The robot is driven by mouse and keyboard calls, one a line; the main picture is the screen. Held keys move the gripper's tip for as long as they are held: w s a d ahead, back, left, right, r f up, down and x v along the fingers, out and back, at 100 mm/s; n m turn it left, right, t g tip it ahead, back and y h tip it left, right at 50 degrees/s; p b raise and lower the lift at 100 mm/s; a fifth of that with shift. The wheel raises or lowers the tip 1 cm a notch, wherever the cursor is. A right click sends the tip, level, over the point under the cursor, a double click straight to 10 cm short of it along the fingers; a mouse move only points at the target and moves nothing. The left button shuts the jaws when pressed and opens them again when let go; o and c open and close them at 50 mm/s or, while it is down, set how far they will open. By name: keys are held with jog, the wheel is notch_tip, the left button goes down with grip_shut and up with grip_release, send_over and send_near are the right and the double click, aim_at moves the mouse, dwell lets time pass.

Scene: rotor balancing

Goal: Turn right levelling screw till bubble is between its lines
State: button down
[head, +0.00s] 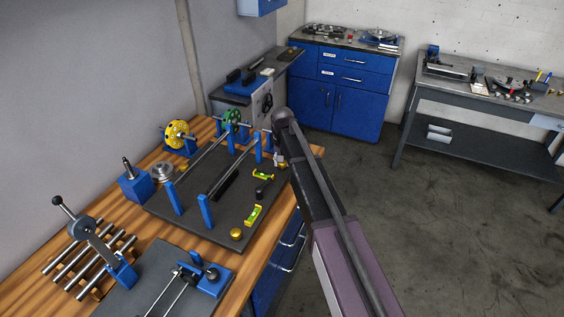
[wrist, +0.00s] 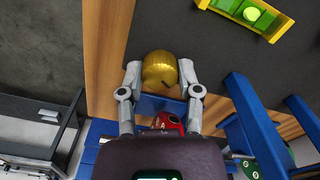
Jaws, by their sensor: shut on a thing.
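My gripper (wrist: 160,78) is shut on a brass levelling screw knob (wrist: 161,64) in the wrist view, one finger on each side, at the dark plate's edge. In the head view my gripper (head: 279,160) is at the far right corner of the dark plate (head: 205,222), and the held knob is mostly hidden. A yellow level with a green vial (wrist: 252,14) lies on the plate in the wrist view, partly cut off. Two such levels, one farther (head: 264,175) and one nearer (head: 255,215), show in the head view. The bubbles are too small to read against their lines.
Another brass knob (head: 236,234) is at the plate's near corner. Blue posts (head: 206,210) and rails stand on the plate left of the levels. A small black-knobbed part (head: 262,190) sits between the levels. Floor is clear right of the wooden bench (head: 272,240).

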jog(key=n, duration=0.4)
jog(key=shift+n, duration=2.3)
jog(key=shift+c, duration=1.5)
grip_release()
jog(key=shift+m, duration=0.4)
